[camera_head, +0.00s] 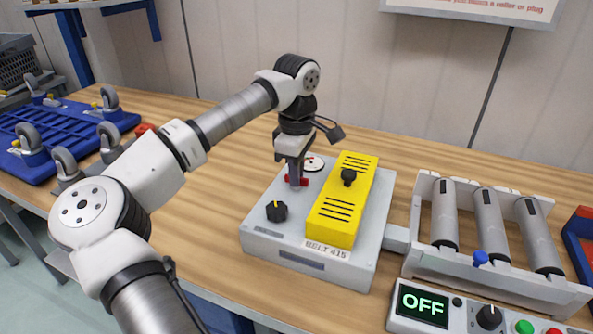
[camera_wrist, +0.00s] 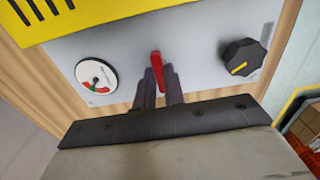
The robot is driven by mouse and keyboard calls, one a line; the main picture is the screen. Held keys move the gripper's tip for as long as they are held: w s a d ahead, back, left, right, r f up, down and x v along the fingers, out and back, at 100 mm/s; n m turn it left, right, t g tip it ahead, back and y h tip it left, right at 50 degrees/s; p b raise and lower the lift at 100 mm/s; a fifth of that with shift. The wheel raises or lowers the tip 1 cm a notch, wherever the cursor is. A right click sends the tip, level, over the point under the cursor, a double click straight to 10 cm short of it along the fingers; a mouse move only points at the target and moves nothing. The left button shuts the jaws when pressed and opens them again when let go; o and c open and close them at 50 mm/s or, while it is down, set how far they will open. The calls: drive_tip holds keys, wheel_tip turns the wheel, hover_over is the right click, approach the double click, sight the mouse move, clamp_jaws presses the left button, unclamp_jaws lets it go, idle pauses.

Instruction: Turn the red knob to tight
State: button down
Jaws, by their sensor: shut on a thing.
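The red knob (camera_head: 303,181) is on the top of the grey Belt 415 unit (camera_head: 262,240), left of its yellow cover. My gripper (camera_head: 294,179) points down over it and is shut on it. In the wrist view the knob's narrow red bar (camera_wrist: 157,60) shows between my two dark fingertips (camera_wrist: 158,82), pointing away from the gripper. A round white dial (camera_head: 313,162) sits behind the knob. In the wrist view the dial (camera_wrist: 97,78) has a red and green arc; its exact reading is too small to tell. The fingers hide part of the knob and any markings around it.
A black knob (camera_head: 276,211) with a yellow mark is in front of the red knob. A yellow cover (camera_head: 337,215) with a black knob stands to its right. Further right are a roller unit (camera_head: 487,225) and a panel reading OFF (camera_head: 424,305).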

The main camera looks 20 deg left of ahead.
idle(0.4)
drive_tip(key=c, duration=1.5)
unclamp_jaws()
drive_tip(key=shift+r, duration=0.1)
wheel_tip(320, 180, up, 14)
drive_tip(key=shift+f+b, duration=0.1)
drive_tip(key=shift+b, duration=0.35)
drive_tip(key=shift+f, duration=0.1)
